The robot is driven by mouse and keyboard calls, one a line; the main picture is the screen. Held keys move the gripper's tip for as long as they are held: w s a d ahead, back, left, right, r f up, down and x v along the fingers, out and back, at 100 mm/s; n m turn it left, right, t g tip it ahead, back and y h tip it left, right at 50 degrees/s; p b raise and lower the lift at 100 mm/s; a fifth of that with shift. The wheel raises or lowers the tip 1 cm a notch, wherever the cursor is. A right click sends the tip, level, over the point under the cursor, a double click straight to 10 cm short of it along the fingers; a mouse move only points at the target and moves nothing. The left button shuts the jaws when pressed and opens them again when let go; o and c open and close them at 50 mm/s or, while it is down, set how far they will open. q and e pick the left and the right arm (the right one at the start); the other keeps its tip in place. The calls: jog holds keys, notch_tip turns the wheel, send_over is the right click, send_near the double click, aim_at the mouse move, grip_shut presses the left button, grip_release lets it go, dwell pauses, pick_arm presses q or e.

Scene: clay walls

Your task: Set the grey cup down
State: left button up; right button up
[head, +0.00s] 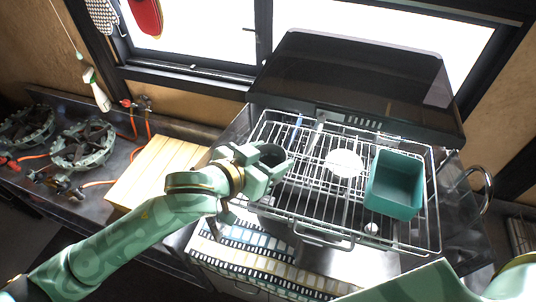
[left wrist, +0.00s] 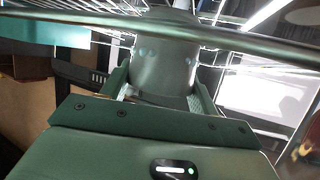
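The grey cup (left wrist: 163,68) sits between the two fingers of my left gripper in the left wrist view, with a finger against each side. A thick wire bar crosses in front of its far end there. In the head view, my left gripper (head: 272,163) is at the left side of the wire dish rack (head: 398,246), around the grey cup (head: 271,154), which is partly hidden by the fingers. I cannot tell whether the cup touches the rack. My right gripper is out of view.
A teal bin (head: 393,185) and a white round dish (head: 344,163) stand in the rack, right of the cup. A dark panel (head: 355,85) rises behind it. A wooden board (head: 158,168) lies on the counter to the left, beside the stove burners (head: 82,147).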

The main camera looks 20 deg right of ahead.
pick_arm(q)
jog(key=o, duration=0.4)
jog(key=shift+w, duration=0.25)
jog(key=shift+r, duration=0.15)
jog(key=v, duration=1.2)
jog(key=shift+s, duration=0.15)
